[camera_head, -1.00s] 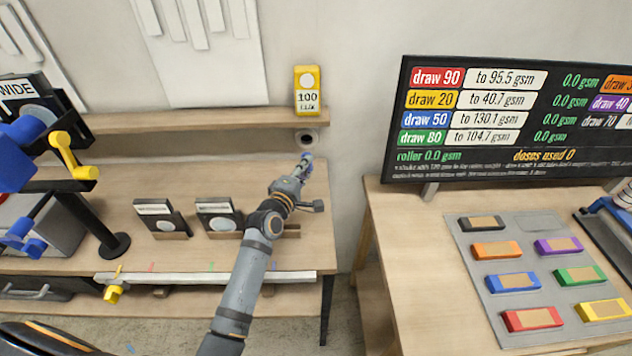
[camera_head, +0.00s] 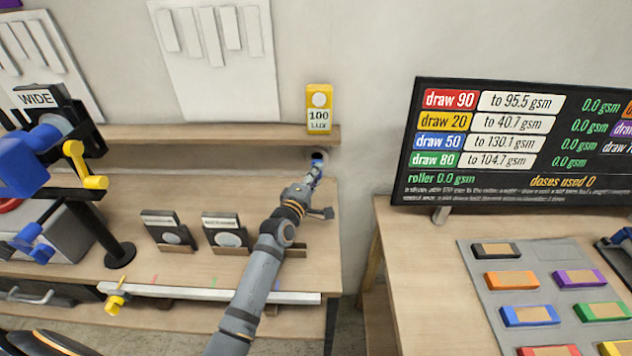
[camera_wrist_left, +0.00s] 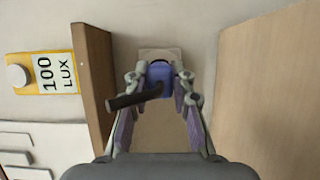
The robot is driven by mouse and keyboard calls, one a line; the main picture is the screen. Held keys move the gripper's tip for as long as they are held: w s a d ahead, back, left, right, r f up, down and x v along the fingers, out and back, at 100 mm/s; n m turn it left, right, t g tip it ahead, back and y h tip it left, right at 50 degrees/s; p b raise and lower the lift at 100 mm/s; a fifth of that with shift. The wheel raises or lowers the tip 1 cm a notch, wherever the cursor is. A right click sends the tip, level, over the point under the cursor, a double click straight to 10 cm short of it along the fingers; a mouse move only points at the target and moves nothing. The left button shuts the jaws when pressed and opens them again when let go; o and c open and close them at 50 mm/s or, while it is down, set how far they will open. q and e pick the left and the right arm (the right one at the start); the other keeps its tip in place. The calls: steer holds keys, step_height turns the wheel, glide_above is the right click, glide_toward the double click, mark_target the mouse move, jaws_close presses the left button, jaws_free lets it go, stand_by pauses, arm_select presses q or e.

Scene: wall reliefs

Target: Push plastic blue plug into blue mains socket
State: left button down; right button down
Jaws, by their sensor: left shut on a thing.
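My left gripper (camera_head: 315,173) is shut on the blue plug, low on the wall at the far right end of the left bench. In the left wrist view, the blue plug (camera_wrist_left: 160,75) sits between the fingers (camera_wrist_left: 160,95), with a dark cable stub bending to the left. The mains socket (camera_head: 319,155) is on the wall just beyond the fingertips, under the shelf. Its pale plate (camera_wrist_left: 160,54) shows behind the plug in the wrist view. The plug hides the socket's face there, so I cannot tell whether it is seated. My right gripper is not in view.
A wooden shelf (camera_head: 220,133) runs above the socket, with a yellow 100 LUX box (camera_head: 319,108) on its end. Two dark framed holders (camera_head: 226,236) stand on the bench left of my arm. A second bench (camera_head: 420,270) with a dark sign (camera_head: 500,140) is at right.

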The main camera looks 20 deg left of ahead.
arm_select(q)
steer(key=shift+w+a, duration=0.15)
steer(key=shift+w, duration=0.55)
steer(key=shift+r+p, duration=0.1)
steer(key=shift+p, duration=0.2)
stand_by(1.1)
steer(key=shift+w+a+b, duration=0.15)
steer(key=shift+w+b, duration=0.1)
steer(key=shift+w, duration=0.3)
steer(key=shift+w+a+b, duration=0.15)
steer(key=shift+w+b, duration=0.05)
steer(key=shift+w, duration=0.3)
steer(key=shift+w+a, duration=0.1)
steer(key=shift+w, duration=0.2)
steer(key=c, duration=1.1)
jaws_free()
steer(key=shift+o, duration=0.2)
steer(key=shift+s, duration=0.3)
steer(key=s, duration=0.3)
steer(key=s+a, duration=0.1)
steer(key=s, duration=0.7)
steer(key=shift+s+a, duration=0.15)
